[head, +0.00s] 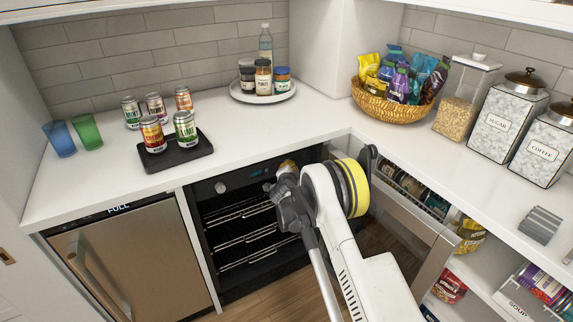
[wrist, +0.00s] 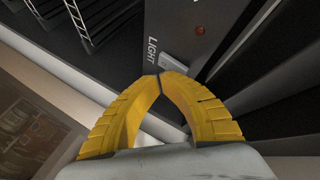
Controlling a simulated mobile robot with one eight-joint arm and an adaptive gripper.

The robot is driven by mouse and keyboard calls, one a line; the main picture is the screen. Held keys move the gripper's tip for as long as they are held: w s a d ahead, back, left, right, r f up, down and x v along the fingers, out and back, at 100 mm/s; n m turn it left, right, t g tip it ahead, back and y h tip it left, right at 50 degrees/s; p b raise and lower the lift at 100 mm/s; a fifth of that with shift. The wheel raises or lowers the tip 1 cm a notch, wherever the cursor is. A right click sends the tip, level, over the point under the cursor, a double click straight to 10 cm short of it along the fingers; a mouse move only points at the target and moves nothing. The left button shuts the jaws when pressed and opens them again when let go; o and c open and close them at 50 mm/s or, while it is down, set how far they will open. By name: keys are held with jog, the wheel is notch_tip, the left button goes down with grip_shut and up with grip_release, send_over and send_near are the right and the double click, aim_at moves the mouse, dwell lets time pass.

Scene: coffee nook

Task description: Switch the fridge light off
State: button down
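The fridge (head: 236,222) is the dark open compartment with wire racks under the counter in the head view. Its inside looks dark. In the wrist view, a grey light switch (wrist: 183,66) sits on the dark panel beside the word LIGHT. A small red indicator (wrist: 200,30) is on the same panel. My gripper (wrist: 160,76) has its two yellow fingertips together, with nothing seen between them. The tips are right beside the switch; I cannot tell if they touch it. In the head view, my gripper (head: 287,165) is at the fridge's upper panel, and my arm hides the switch.
A stainless FULL-labelled appliance (head: 135,262) stands left of the fridge. A panel with a metal edge (head: 433,262) stands out right of my arm. Above, the counter (head: 225,127) holds a black tray (head: 178,161) with cans and a snack basket (head: 393,112). The counter's front edge overhangs the fridge.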

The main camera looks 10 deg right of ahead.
jog(key=shift+s, duration=0.1)
jog(key=s, duration=0.1)
jog(key=s+d, duration=0.1)
jog(key=s, duration=0.2)
jog(key=shift+s+d+r, duration=0.3)
